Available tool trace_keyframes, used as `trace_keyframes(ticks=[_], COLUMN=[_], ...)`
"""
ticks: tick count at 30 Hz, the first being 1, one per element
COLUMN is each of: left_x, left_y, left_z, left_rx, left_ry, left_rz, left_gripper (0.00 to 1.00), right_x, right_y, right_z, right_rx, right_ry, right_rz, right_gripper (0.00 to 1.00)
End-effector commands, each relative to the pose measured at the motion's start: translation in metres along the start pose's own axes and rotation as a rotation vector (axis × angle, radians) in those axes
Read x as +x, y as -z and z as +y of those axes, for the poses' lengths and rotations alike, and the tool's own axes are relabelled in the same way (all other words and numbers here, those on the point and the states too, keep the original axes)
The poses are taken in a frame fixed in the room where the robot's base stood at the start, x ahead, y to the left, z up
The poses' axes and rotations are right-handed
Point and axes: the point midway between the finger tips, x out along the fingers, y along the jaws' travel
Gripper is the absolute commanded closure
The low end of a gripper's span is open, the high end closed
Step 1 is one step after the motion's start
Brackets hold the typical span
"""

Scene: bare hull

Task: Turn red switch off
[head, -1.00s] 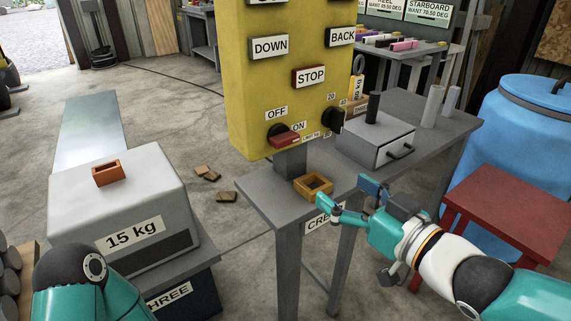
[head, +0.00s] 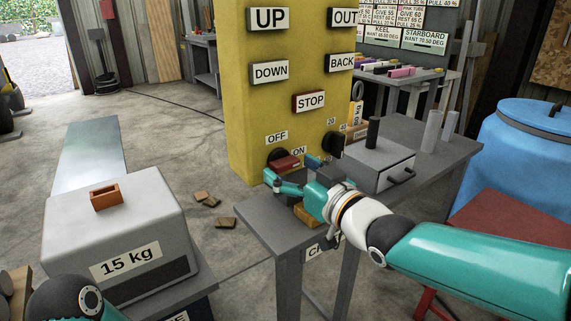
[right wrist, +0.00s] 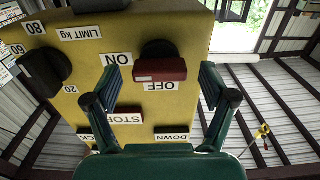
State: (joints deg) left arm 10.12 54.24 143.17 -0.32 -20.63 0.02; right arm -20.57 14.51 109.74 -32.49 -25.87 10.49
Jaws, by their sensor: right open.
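The red switch (head: 285,162) is a red handle on a round black base, low on the yellow panel (head: 245,100). The OFF label (head: 277,137) is above it and the ON label (head: 299,152) is to its right. My right gripper (head: 291,174) is open at the switch. In the right wrist view, which is upside down, the red switch (right wrist: 160,69) shows ahead, between the two spread fingers of my right gripper (right wrist: 160,88). I see no clear contact. My left gripper is out of view.
A black knob (head: 333,143) sits right of the switch on the panel. The STOP plate (head: 310,101) is above.

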Motion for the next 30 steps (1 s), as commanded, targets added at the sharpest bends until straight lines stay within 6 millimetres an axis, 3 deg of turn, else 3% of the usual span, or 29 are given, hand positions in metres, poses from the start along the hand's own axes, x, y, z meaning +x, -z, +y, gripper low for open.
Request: trace_keyframes(ticks=[6, 16, 27, 30], left_x=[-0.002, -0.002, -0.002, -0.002], left_y=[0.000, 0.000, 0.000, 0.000], left_z=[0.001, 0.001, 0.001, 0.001], left_rx=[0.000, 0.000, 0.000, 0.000], left_ry=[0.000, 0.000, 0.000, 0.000], left_rz=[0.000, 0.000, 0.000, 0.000], left_gripper=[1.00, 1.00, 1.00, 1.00], right_x=[0.020, 0.022, 0.021, 0.021], right_y=[0.000, 0.000, 0.000, 0.000], right_z=[0.001, 0.001, 0.001, 0.001], right_rx=[0.001, 0.001, 0.001, -0.001], right_ry=[-0.001, -0.002, -0.002, -0.003], right_rz=[0.000, 0.000, 0.000, 0.000], right_gripper=[0.17, 0.17, 0.77, 0.77])
